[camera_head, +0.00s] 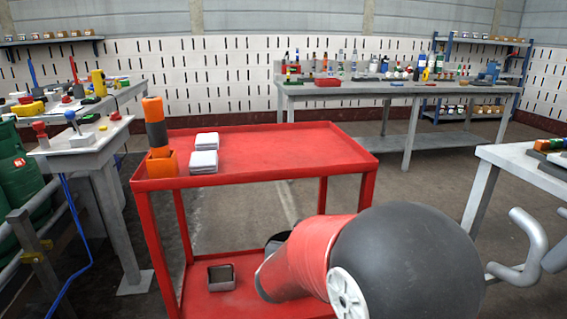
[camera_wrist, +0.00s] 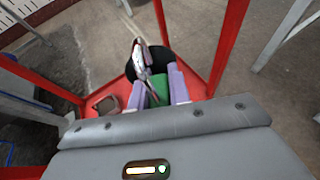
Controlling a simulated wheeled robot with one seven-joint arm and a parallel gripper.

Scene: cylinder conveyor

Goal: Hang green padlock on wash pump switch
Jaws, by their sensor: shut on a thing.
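My gripper (camera_wrist: 157,80), with pale purple fingers, is shut on the green padlock (camera_wrist: 158,90). The padlock's silver shackle (camera_wrist: 140,58) sticks out beyond the fingers. In the head view my arm hides the gripper and the padlock. On the grey bench at left are lever switches, one with a red knob (camera_head: 40,129) and one with a blue knob (camera_head: 71,117). I cannot read any label, so I cannot tell which is the wash pump switch.
A red cart (camera_head: 260,175) stands in front, bearing an orange holder (camera_head: 161,164) and white stacked blocks (camera_head: 204,160). A metal box (camera_head: 221,277) lies on its lower shelf. The grey bench (camera_head: 85,158) is left, a workbench (camera_head: 400,90) behind, another table (camera_head: 525,163) right.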

